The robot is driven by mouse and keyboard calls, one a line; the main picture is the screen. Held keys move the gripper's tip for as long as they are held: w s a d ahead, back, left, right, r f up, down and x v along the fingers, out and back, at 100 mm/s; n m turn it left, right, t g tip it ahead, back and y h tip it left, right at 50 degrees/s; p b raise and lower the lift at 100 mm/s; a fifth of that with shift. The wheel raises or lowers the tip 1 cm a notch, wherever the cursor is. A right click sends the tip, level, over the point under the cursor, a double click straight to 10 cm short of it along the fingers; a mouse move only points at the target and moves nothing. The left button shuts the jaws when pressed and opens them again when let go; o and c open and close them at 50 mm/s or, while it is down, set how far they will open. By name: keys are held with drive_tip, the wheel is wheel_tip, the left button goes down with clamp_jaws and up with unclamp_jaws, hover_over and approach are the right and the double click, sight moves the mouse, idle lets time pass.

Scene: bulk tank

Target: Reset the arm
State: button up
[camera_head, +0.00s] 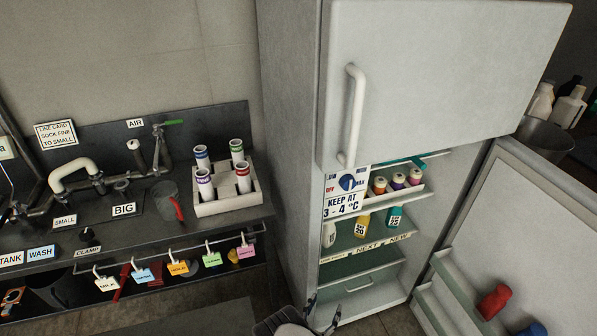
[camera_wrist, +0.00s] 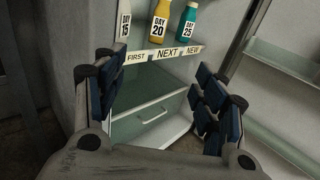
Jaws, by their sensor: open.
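My gripper (camera_wrist: 160,105) is open and empty, its two dark-padded fingers spread wide in the wrist view. Between the fingers shows the lower drawer (camera_wrist: 152,122) of the open fridge. In the head view my gripper (camera_head: 325,312) shows at the bottom edge, in front of the fridge's lower part; most of the arm is out of view. The fridge (camera_head: 292,130) stands with its lower door (camera_head: 530,225) swung open to the right and its upper door shut.
Bottles marked day 15 (camera_wrist: 124,20), day 20 (camera_wrist: 158,22) and day 25 (camera_wrist: 187,22) stand on the shelf above the drawer. The open door holds a red bottle (camera_head: 494,301). A counter at left carries a white rack (camera_head: 228,205) of tubes and a jug (camera_head: 164,198).

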drive_tip(key=w+d+r+m+g+h, duration=0.3)
drive_tip(key=r+m, duration=0.1)
drive_tip(key=r, duration=0.5)
drive_tip(key=w+d+r+m+g+h, duration=0.3)
drive_tip(key=w+r+m, duration=0.15)
drive_tip(key=r, duration=0.55)
drive_tip(key=s+d+r+m+g, duration=0.3)
drive_tip(key=r+m+g, duration=0.1)
drive_tip(key=r, duration=0.4)
drive_tip(key=s+d+r+m+g, duration=0.2)
drive_tip(key=d+r+m+g, duration=0.15)
drive_tip(key=r, duration=0.35)
drive_tip(key=s+d+r+m+g+y, duration=0.1)
drive_tip(key=s+r+m+g+y, duration=0.2)
drive_tip(key=s+r+m+y, duration=0.8)
drive_tip(key=s+a+r+m+t+y, duration=0.1)
drive_tip(key=s+a+r, duration=0.3)
drive_tip(key=s, duration=0.4)
drive_tip(key=s+a+r+m+t+y, duration=0.2)
drive_tip(key=s+a+r+t, duration=0.2)
drive_tip(key=s, duration=0.5)
drive_tip(key=shift+m, duration=0.3)
